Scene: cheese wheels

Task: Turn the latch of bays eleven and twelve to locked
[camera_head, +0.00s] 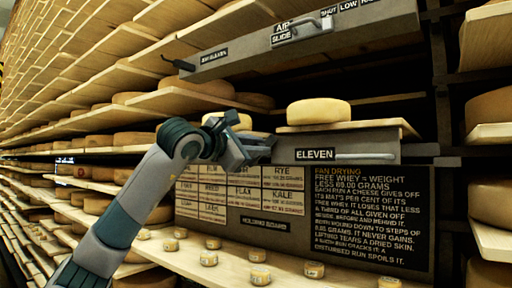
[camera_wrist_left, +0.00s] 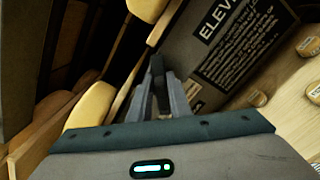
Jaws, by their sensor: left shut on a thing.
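My left gripper (camera_head: 262,148) is at the left end of the grey panel marked ELEVEN (camera_head: 362,140), below the shelf board. In the left wrist view its two fingers (camera_wrist_left: 168,96) are closed on a dark upright piece, which looks like the latch (camera_wrist_left: 157,72). In the head view the fingers hide most of that piece, and no locked or unlocked mark can be read. A label for bay twelve is not visible. My right gripper is not in view.
A cheese wheel (camera_head: 318,111) sits on the board above the panel. A grey bar with an air slide handle (camera_head: 303,30) crosses above, with a small black lever (camera_head: 178,63) at its left end. Small cheeses (camera_head: 260,274) stand on the lower shelf (camera_head: 232,268), before label boards.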

